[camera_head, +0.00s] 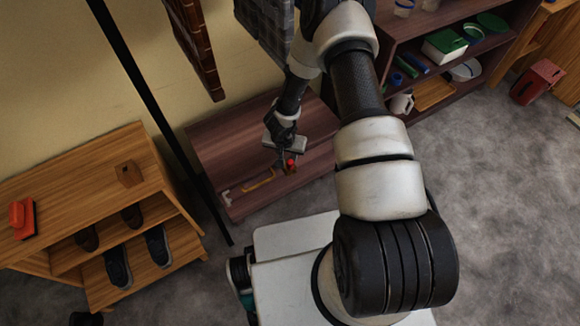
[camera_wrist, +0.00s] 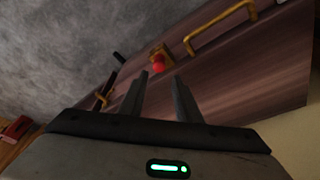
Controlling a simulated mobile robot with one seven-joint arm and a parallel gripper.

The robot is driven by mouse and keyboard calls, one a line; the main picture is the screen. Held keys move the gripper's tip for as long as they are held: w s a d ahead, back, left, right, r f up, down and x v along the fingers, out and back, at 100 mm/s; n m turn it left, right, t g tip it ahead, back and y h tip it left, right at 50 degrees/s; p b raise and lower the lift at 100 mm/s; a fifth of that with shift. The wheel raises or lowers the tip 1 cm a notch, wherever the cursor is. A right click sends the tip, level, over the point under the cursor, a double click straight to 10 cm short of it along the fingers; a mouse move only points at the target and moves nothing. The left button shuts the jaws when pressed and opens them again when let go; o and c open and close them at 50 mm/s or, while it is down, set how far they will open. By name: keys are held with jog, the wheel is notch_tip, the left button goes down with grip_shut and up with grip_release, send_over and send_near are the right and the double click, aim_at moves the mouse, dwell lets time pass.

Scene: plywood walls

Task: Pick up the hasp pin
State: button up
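A small red knob, which looks like the head of the hasp pin (camera_wrist: 157,66), sits on a brass-coloured fitting on a dark wooden chest (camera_wrist: 240,75). It also shows in the head view as a red spot (camera_head: 290,162) at the chest's front edge. My gripper (camera_wrist: 161,76) is open, with its two fingers apart and nothing between them. In the wrist view the knob appears just beyond the fingertips, roughly between them. In the head view my gripper (camera_head: 286,156) is close above the knob. I cannot tell whether they touch. The pin's shaft is hidden.
A yellow handle (camera_head: 259,181) is on the chest beside the knob. A shelf with containers (camera_head: 445,45) is at upper right. Grey floor (camera_head: 510,200) is clear at right.

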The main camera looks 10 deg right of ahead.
aim_at(290, 162)
jog(key=b+x, duration=0.2)
jog(key=x, duration=0.6)
jog(key=shift+w+d+f, duration=0.15)
jog(key=shift+f, duration=0.1)
grip_shut()
